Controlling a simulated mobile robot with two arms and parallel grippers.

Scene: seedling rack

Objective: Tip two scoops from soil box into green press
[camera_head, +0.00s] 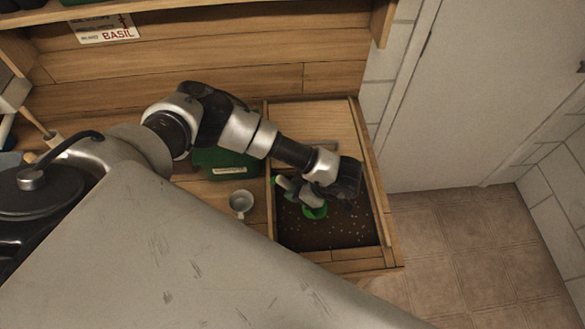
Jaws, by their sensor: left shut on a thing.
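The soil box (390,235) is a wooden bin at the right end of the bench, with dark, speckled soil in its lower part. My left gripper (318,203) is over the soil, shut on a green scoop (316,212). The scoop is low over or in the soil; I cannot tell which, nor whether it holds soil. A green box-like thing with a pale label (229,171) stands left of the soil box, partly behind my left arm. I cannot tell whether it is the green press. My right gripper is not in view.
A small white cup (241,203) stands on the bench left of the soil box. A wooden back wall rises behind, with a BASIL sign (104,29) on it. A wooden-handled tool (35,122) is at far left. Tiled floor (490,260) is free at right.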

